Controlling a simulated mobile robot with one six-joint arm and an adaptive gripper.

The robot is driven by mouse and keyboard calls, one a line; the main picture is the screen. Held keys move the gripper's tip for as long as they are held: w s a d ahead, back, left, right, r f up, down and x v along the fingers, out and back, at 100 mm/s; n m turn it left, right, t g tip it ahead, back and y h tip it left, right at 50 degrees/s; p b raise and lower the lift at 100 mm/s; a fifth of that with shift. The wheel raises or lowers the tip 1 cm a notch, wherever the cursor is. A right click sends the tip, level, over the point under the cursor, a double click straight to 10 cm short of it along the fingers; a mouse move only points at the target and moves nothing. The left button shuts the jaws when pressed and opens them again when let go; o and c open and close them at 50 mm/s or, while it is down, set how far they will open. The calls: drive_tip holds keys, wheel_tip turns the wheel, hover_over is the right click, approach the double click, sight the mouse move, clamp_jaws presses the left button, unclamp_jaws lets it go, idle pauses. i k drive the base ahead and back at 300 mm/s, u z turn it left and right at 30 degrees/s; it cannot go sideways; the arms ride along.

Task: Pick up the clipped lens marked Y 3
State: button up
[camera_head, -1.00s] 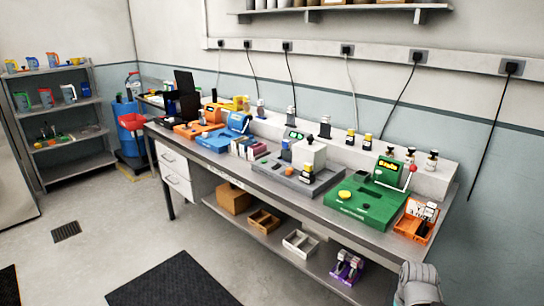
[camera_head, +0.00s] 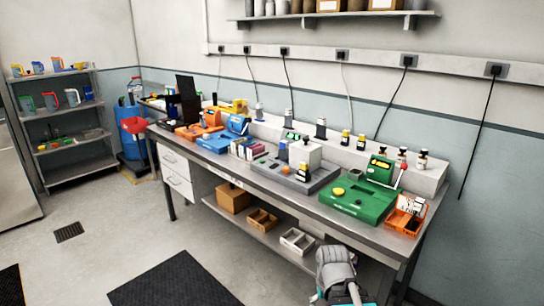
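No marking "Y 3" is readable, and I cannot pick out the clipped lens. An orange tray (camera_head: 399,223) with small upright white and dark pieces stands at the right end of the workbench (camera_head: 341,212); its contents are too small to tell. The grey end of my arm, seemingly with my gripper (camera_head: 338,278), shows at the bottom right in front of the bench's lower shelf. Its fingers cannot be made out, so I cannot tell whether it is open or shut. It covers the shelf spot where a purple holder stood.
A green device (camera_head: 357,200), a grey device (camera_head: 294,177) and a blue device (camera_head: 237,125) stand on the bench. Small bottles (camera_head: 421,160) line the raised back ledge. Open trays (camera_head: 297,241) sit on the lower shelf. The floor (camera_head: 120,240) in front is mostly clear.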

sight(283, 155)
drive_tip(key=z, duration=0.45)
drive_tip(key=k, duration=1.35)
drive_tip(key=z, duration=0.45)
drive_tip(key=i, duration=1.75)
drive_tip(key=u, duration=1.1)
drive_tip(key=i, duration=0.55)
drive_tip(key=u, duration=0.4)
